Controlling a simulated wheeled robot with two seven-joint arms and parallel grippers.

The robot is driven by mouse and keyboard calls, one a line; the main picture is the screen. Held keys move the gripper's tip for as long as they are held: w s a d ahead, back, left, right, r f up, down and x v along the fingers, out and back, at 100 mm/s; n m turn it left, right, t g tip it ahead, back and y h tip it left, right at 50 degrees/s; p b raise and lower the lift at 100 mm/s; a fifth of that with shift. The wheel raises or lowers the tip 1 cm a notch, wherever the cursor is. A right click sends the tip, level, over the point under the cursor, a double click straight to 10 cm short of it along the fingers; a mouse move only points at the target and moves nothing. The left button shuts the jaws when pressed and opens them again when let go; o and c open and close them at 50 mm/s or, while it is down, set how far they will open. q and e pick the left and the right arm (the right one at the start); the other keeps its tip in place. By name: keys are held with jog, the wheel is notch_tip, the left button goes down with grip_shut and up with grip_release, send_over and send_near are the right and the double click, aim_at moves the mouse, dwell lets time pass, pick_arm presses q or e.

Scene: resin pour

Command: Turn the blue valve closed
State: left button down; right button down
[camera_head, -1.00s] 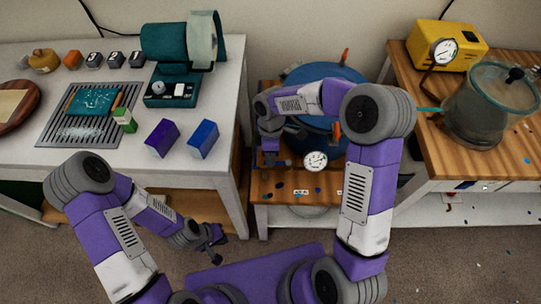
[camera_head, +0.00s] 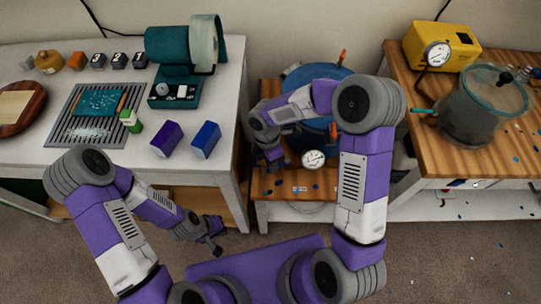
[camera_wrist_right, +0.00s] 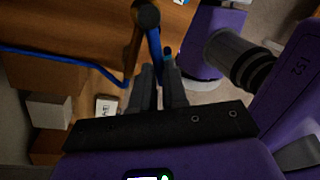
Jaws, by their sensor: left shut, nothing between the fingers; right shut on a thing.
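In the right wrist view, a blue valve handle (camera_wrist_right: 155,45) runs from a dark brass-coloured fitting (camera_wrist_right: 145,16) down between the fingers of my right gripper (camera_wrist_right: 157,82). The fingers are shut on the handle. In the head view my right gripper (camera_head: 275,162) is at the left front of the blue pot (camera_head: 310,137) on the low wooden stand, and the handle is hidden there. My left gripper (camera_head: 214,238) is shut and empty, low over the floor in front of the white table.
A pressure gauge (camera_head: 313,159) sits beside my right gripper. A blue hose (camera_wrist_right: 65,80) crosses the right wrist view. A glass-like chamber (camera_head: 482,110) and a yellow pump box (camera_head: 441,46) stand on the right table. A blue box (camera_head: 206,140) stands near the left table's front edge.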

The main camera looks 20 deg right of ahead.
jog(key=shift+s+d+n+t+h+p, duration=0.25)
jog(key=shift+s+d+n+p, duration=0.5)
jog(key=shift+n, duration=1.2)
jog(key=shift+s+d+n+t+h+p, duration=0.35)
jog(key=shift+s+n+p, duration=0.55)
jog(key=shift+n, duration=1.1)
jog(key=shift+s+d+n+t+h+p, duration=0.2)
jog(key=shift+s+d+n+p, duration=0.4)
jog(key=shift+n+p, duration=0.95)
jog(key=shift+d+n+b, duration=0.1)
jog(key=shift+n+b, duration=0.35)
jog(key=shift+n, duration=0.05)
jog(key=c, duration=1.1)
grip_release()
jog(key=shift+c, duration=0.2)
notch_tip(320, 180, up, 7)
jog(key=a+p, duration=0.1)
jog(key=p, duration=0.1)
jog(key=shift+w+a+r+p, duration=0.2)
jog(key=shift+w+p, duration=0.05)
jog(key=shift+p, duration=0.15)
